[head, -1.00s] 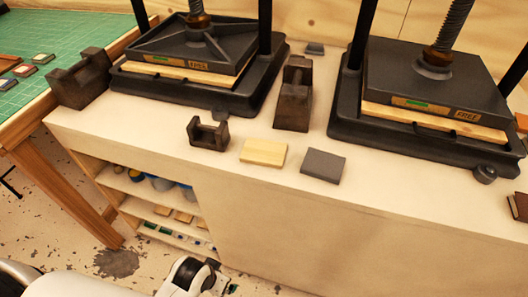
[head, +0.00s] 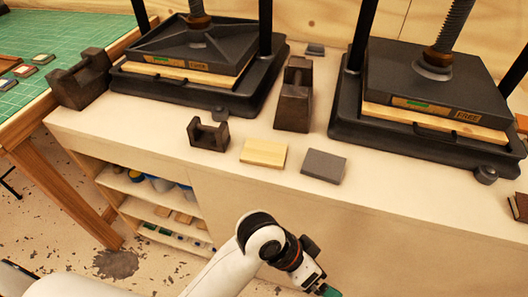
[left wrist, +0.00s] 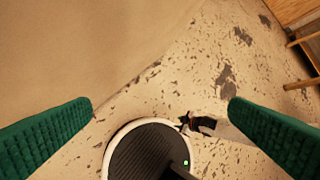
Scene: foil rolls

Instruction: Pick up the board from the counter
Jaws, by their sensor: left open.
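A pale wooden board (head: 264,152) lies flat near the front edge of the counter (head: 130,130) in the head view. A dark grey block (head: 323,166) lies just right of it, apart from it. My left gripper (head: 328,290) is at the bottom of the head view, in front of the counter and below its top, well away from the board. Its green fingers show in the left wrist view (left wrist: 160,105), spread wide with nothing between them. The left wrist view shows floor and the counter's side, not the board.
Two black presses (head: 195,60) and (head: 430,100) stand at the back of the counter. Dark cradle-shaped blocks (head: 208,134) and (head: 294,100) stand near the board. A green-topped table (head: 60,45) is at the left.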

